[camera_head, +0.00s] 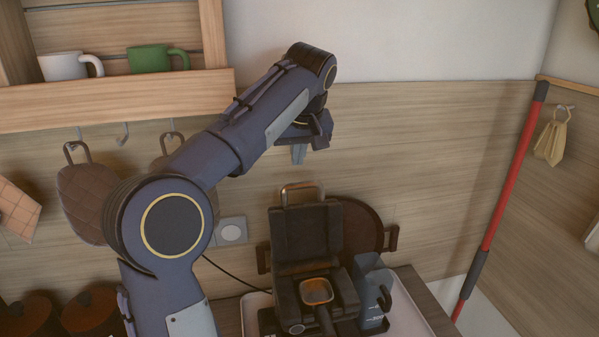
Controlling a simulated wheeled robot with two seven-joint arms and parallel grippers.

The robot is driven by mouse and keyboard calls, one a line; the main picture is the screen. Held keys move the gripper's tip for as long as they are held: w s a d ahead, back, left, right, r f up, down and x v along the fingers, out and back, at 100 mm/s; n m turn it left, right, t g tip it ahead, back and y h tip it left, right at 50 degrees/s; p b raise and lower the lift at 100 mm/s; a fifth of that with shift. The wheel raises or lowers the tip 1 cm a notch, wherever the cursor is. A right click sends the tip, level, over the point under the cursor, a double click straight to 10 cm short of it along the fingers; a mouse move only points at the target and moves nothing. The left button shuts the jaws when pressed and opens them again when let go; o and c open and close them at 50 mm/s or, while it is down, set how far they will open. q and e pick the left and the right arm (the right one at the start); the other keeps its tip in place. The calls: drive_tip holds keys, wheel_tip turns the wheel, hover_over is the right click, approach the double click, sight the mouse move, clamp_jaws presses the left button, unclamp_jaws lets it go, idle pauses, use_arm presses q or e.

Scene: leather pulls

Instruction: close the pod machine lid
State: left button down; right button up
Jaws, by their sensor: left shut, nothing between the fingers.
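The dark pod machine (288,300) stands on a pale tray at the bottom centre. Its lid (305,235) stands up at the back, with a copper-coloured handle (300,190) at its top edge. An orange-rimmed square opening (316,291) shows in front of the lid. My left arm comes in from the left. My left gripper (298,155) points down and is shut and empty, above the lid handle in the picture and apart from it. My right gripper is not in view.
A dark jug (373,288) stands at the machine's right. A round brown board with handles (362,226) is behind the machine. A wooden shelf (120,105) with a white mug (65,66) and green mug (150,58) is at upper left. A red pole (510,185) stands at right.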

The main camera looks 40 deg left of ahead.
use_arm(q)
drive_tip(key=f, duration=0.1)
drive_tip(key=d+f, duration=0.1)
drive_tip(key=s+f+p, duration=0.1)
drive_tip(key=shift+d+f, duration=0.2)
idle(0.5)
